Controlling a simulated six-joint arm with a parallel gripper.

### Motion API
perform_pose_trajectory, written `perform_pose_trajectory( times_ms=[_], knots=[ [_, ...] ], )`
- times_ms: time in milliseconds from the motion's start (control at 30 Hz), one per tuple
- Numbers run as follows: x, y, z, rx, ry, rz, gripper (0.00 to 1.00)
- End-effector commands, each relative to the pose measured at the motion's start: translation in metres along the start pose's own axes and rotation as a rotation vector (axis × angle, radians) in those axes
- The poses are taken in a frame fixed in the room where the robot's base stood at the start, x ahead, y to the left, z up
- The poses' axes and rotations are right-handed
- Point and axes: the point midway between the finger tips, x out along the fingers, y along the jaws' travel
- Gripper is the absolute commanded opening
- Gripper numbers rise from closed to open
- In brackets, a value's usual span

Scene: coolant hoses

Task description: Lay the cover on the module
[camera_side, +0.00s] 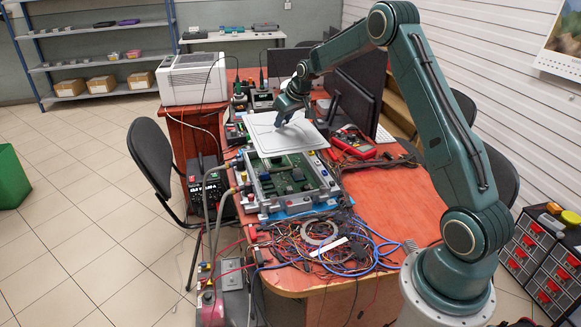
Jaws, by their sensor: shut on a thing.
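The cover (262,141) is a flat, pale grey-white plate. It is above the far part of the module and a little tilted in the picture. My gripper (281,120) is shut on the cover near its middle, from above. The module (290,184) is a metal frame with a green circuit board inside, lying on the orange table. Its near part is uncovered; its far part is hidden behind the cover. I cannot tell whether the cover touches the module.
A tangle of coloured wires (325,243) lies in front of the module. Hoses (218,215) run along its left side. A red multimeter (354,143) and dark monitors (354,100) stand to the right and behind. The table's right front (395,200) is clear.

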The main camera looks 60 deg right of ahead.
Motion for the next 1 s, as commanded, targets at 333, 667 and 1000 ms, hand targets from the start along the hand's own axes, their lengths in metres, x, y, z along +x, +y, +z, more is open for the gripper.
perform_pose_trajectory(
  times_ms=[333,667,1000],
  knots=[
    [0.058,0.0,0.033,0.0,-0.001,0.0,0.0],
    [0.085,0.0,0.048,-0.001,0.002,0.001,0.0],
    [0.096,0.0,0.055,-0.001,0.001,0.0,0.0]
  ],
)
